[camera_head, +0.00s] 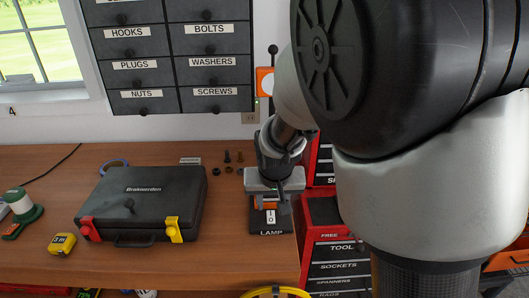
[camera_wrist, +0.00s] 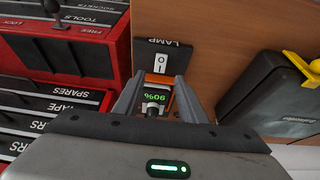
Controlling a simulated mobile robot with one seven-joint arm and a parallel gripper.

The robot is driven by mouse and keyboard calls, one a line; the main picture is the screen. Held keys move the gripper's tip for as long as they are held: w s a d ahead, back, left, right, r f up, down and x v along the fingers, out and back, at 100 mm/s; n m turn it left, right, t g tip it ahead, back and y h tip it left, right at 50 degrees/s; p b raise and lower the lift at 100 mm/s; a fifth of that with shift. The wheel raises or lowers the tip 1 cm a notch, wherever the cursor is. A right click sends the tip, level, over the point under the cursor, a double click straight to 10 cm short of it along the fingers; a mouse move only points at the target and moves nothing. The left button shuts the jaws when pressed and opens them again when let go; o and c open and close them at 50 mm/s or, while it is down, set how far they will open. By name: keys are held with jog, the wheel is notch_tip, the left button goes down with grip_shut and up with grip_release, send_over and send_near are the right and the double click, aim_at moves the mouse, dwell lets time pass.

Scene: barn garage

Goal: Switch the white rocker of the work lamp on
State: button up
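The work lamp's black base plate, marked LAMP (camera_head: 271,233), lies near the front right edge of the wooden bench. It also shows in the wrist view (camera_wrist: 176,47). The white rocker (camera_head: 271,216), marked I and O, sits on this plate and is clear in the wrist view (camera_wrist: 160,64). Which side is pressed I cannot tell. An orange part (camera_wrist: 157,78) with a green 90% display adjoins the rocker. My gripper (camera_wrist: 162,80) is open, its fingers apart on either side of the orange part and display, just short of the rocker. In the head view my gripper (camera_head: 279,203) partly hides the lamp.
A black case (camera_head: 150,200) with red and yellow latches lies left of the lamp. A yellow tape measure (camera_head: 62,244) is further left. Red tool drawers (camera_head: 335,245) stand right of the bench. Small bolts (camera_head: 227,157) lie behind; bare bench separates case and lamp.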

aim_at(271, 214)
jog(key=b+x, duration=0.1)
jog(key=x, duration=0.6)
jog(key=shift+f, duration=0.1)
